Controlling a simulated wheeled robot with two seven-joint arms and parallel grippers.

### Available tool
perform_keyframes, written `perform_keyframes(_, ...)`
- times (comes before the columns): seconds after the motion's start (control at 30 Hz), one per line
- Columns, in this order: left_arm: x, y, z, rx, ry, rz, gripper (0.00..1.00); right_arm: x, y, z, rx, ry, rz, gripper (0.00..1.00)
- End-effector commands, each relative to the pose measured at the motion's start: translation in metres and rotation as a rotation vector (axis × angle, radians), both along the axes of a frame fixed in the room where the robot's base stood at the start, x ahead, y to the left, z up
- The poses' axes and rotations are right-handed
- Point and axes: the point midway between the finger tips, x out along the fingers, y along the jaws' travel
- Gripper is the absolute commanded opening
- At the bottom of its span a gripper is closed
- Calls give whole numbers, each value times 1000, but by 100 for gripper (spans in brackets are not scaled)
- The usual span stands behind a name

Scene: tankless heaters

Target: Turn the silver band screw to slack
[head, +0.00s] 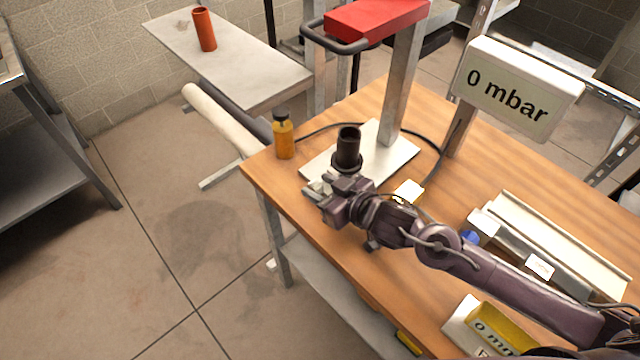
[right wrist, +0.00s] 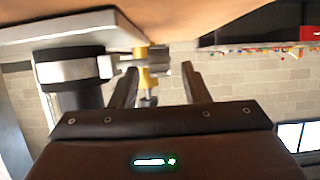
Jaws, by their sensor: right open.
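A black upright pipe stub (head: 348,142) stands on a pale metal plate (head: 398,152) on the wooden bench. The silver band (right wrist: 70,70) wraps the black stub in the right wrist view, which looks upside down. Its silver screw part (right wrist: 158,68) sticks out sideways from the band, between my finger tips in the picture. My right gripper (head: 318,188) is at the near left side of the stub; it also shows in the right wrist view (right wrist: 160,78). It is open, and I cannot tell whether a finger touches the screw. In the head view my gripper hides the screw. My left gripper is out of view.
A yellow bottle (head: 283,138) stands at the bench's left corner. A red-topped metal post (head: 400,85) rises behind the stub. A display (head: 520,88) reads 0 mbar. A metal rail (head: 560,240) and a yellow block (head: 503,325) lie to the right.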

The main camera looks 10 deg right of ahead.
Motion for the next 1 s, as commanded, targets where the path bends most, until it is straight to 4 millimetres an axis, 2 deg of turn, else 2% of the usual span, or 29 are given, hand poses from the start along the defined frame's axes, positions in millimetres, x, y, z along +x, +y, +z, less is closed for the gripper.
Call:
perform_keyframes(0.37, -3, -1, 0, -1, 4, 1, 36, 4, 4, -3, 0, 0, 1, 42)
perform_keyframes(0.7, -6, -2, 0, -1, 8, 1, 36, 4, 4, -3, 0, 0, 1, 0)
perform_keyframes(0.87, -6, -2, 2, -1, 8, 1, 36, 5, 4, -1, -3, 4, 1, 0)
perform_keyframes(1.0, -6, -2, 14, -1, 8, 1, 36, 5, 4, 2, -17, 25, 1, 0)
